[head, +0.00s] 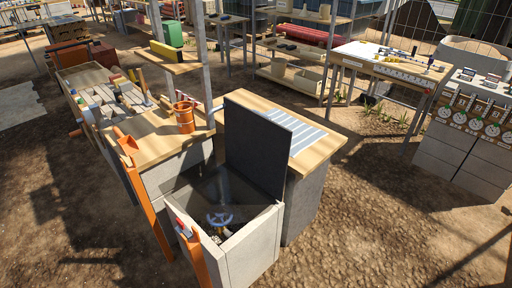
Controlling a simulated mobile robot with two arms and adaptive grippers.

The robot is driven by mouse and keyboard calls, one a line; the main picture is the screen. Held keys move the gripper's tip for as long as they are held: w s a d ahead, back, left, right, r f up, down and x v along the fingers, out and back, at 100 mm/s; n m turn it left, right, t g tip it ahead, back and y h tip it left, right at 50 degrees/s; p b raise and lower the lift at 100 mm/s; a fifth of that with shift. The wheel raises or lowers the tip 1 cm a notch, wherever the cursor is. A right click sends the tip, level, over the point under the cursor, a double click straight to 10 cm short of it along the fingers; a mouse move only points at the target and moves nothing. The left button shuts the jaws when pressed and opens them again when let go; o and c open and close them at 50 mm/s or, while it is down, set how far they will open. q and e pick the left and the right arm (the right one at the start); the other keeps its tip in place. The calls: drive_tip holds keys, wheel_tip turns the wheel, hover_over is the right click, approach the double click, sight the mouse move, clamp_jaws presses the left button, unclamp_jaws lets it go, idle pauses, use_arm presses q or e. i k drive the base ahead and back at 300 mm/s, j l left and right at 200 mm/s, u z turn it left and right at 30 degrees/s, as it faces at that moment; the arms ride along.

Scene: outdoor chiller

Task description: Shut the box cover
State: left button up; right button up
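The box (250,245) is a grey, open-topped bin standing on the dirt in the lower middle of the head view. Its dark flat cover (257,147) stands raised, about upright, along the box's far right side, so the box is open. Inside the dark interior is a pale blue-white wheel-like shape (220,218), with small light items below it that are too small to tell. The box's near left part is partly hidden by an orange bar. Neither of my grippers can be made out in this view.
Orange bars (147,195) stand at the box's left. A wooden-topped counter (318,151) stands close behind the cover. A workbench (155,143) with an orange bucket (184,117) is at left. A gauge cabinet (465,150) stands at right. Bare dirt (375,225) is free right of the box.

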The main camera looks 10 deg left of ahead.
sight(258, 146)
drive_tip(key=l+u, duration=0.1)
drive_tip(key=u, duration=0.3)
drive_tip(key=i+l+u, duration=0.1)
drive_tip(key=u, duration=0.35)
drive_tip(key=l+u, duration=0.15)
drive_tip(key=u, duration=0.25)
drive_tip(key=l+u, duration=0.2)
drive_tip(key=l, duration=0.25)
drive_tip(key=l+u, duration=0.2)
drive_tip(key=l, duration=0.25)
drive_tip(key=l+u, duration=0.15)
drive_tip(key=l, duration=0.35)
drive_tip(key=k+l+u, duration=0.2)
drive_tip(key=l, duration=0.2)
drive_tip(key=l+u, duration=0.2)
drive_tip(key=l, duration=0.3)
drive_tip(key=k+l+u, duration=0.2)
drive_tip(key=l, duration=0.2)
drive_tip(key=i, duration=0.1)
